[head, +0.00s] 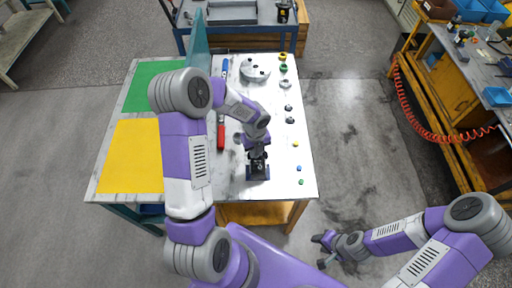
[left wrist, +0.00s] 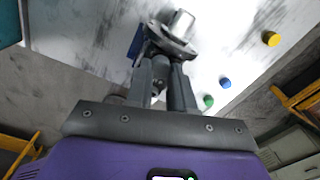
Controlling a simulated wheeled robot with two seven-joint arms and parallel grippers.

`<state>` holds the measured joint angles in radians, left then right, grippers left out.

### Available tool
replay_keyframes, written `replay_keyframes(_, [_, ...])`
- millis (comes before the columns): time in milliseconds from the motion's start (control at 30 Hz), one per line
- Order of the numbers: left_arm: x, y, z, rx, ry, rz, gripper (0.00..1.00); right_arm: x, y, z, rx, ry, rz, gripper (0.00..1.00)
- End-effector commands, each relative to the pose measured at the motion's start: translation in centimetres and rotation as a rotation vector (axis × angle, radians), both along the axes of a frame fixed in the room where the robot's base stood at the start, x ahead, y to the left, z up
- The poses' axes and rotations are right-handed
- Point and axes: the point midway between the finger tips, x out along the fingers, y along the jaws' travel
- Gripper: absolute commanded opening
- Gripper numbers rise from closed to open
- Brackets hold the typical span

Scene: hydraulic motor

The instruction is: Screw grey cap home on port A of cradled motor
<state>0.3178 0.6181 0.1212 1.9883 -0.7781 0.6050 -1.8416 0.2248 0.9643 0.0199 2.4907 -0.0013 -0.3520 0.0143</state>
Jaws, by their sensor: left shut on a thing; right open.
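The motor (head: 258,168) sits in a dark blue cradle (head: 258,178) near the table's front edge. In the left wrist view the motor (left wrist: 172,40) shows its round flange and silver shaft, with a blue cradle edge (left wrist: 135,43) beside it. My left gripper (head: 257,151) is at the motor, pointing down. In the left wrist view its fingers (left wrist: 165,72) are shut on a small grey part, seemingly the grey cap (left wrist: 157,88), close against the motor. The fingers hide port A, so I cannot tell how the cap sits. My right gripper (head: 324,240) is open and empty, over the floor off the table.
Small yellow (head: 295,144), blue (head: 299,168) and green (head: 300,182) caps lie along the table's right side, with dark parts and rings behind. A red-handled tool (head: 220,135) lies left of the motor. A grey disc (head: 255,70) is at the back. Yellow (head: 130,155) and green mats lie left.

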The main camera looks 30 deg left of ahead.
Motion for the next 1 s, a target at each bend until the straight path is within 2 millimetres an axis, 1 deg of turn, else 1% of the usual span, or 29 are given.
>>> replay_keyframes(33, [0.0,0.0,0.2,0.0,0.001,-0.028,0.0,0.0,0.0,0.5,0.0,0.0,0.0,0.43])
replay_keyframes(133, [0.0,0.0,0.1,0.0,0.0,-0.064,0.0,0.0,0.0,0.6,0.0,0.0,0.0,0.43])
replay_keyframes(433, [0.0,0.0,0.0,0.001,-0.001,-0.073,0.0,0.0,0.0,0.6,0.0,0.0,0.0,0.43])
replay_keyframes(533, [0.0,0.0,0.1,0.001,0.001,-0.103,0.0,0.0,0.0,1.0,0.0,0.0,0.0,0.43])
replay_keyframes(800, [-0.1,0.0,0.2,0.0,0.003,-0.317,0.0,0.0,0.0,3.1,0.0,0.0,0.0,0.43])
replay_keyframes(1000, [0.0,0.1,0.0,0.0,0.001,-0.446,0.0,0.0,0.0,4.0,0.0,0.0,0.0,0.43])
